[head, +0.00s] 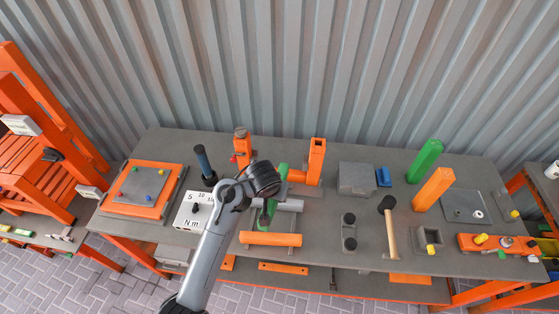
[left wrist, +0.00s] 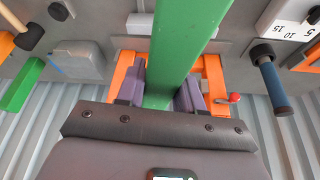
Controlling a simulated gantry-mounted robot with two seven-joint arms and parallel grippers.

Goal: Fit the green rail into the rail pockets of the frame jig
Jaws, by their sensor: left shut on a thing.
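The green rail (left wrist: 180,50) is held between the two fingers of my left gripper (left wrist: 160,88) and runs lengthwise out of the picture in the left wrist view. In the head view, my left wrist covers much of the green rail (head: 283,173), and the fingers are hidden. The orange uprights of what looks like the frame jig (head: 316,162) stand at the back of the table, behind and beside the rail. Orange parts (left wrist: 213,80) also show on both sides of the rail in the left wrist view. Whether rail and pockets touch cannot be told. My right gripper is not in view.
An orange bar (head: 270,239) lies at the front table edge. A torque dial box (head: 193,211) and a dark-handled tool (head: 204,163) stand left. A grey block (head: 357,178), mallet (head: 390,228), green post (head: 425,161) and orange post (head: 433,189) are to the right.

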